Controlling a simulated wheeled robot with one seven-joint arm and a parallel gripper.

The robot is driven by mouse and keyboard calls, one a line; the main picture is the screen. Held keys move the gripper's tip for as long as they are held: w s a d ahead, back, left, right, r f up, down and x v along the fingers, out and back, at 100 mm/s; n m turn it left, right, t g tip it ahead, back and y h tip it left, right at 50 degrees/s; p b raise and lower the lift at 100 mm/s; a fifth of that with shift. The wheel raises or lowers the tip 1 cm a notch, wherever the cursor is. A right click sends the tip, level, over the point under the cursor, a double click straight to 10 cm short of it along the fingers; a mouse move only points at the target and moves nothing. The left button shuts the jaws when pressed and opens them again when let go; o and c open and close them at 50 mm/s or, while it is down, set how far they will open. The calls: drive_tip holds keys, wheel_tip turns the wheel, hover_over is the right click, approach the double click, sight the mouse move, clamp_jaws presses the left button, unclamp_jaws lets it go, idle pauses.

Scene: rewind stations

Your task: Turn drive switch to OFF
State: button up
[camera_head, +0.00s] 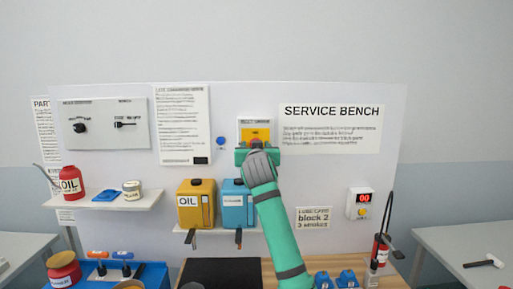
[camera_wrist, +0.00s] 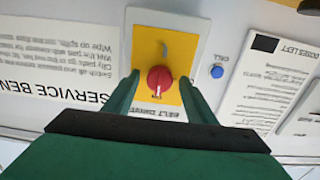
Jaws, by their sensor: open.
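The drive switch is a red round knob (camera_wrist: 160,79) on a yellow plate (camera_wrist: 149,46) in the wrist view, which shows the panel upside down. A pale mark shows on the knob's lower side there; a small label beside it is too small to read surely.
A blue call button (camera_wrist: 217,71) is beside the switch plate, and it also shows in the head view (camera_head: 221,141). Yellow (camera_head: 197,204) and blue (camera_head: 238,205) cans stand on a shelf below my gripper. The SERVICE BENCH sign (camera_head: 331,128) is at the right.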

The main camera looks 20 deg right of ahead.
drive_tip(key=c, duration=1.1)
drive_tip(key=shift+o, duration=0.3)
drive_tip(key=n, duration=0.4)
drive_tip(key=shift+n, duration=0.3)
drive_tip(key=n, duration=0.4)
drive_tip(key=shift+n, duration=0.3)
drive_tip(key=n, duration=0.4)
drive_tip(key=shift+n, duration=0.3)
drive_tip(key=shift+f+n, duration=0.1)
drive_tip(key=shift+n, duration=2)
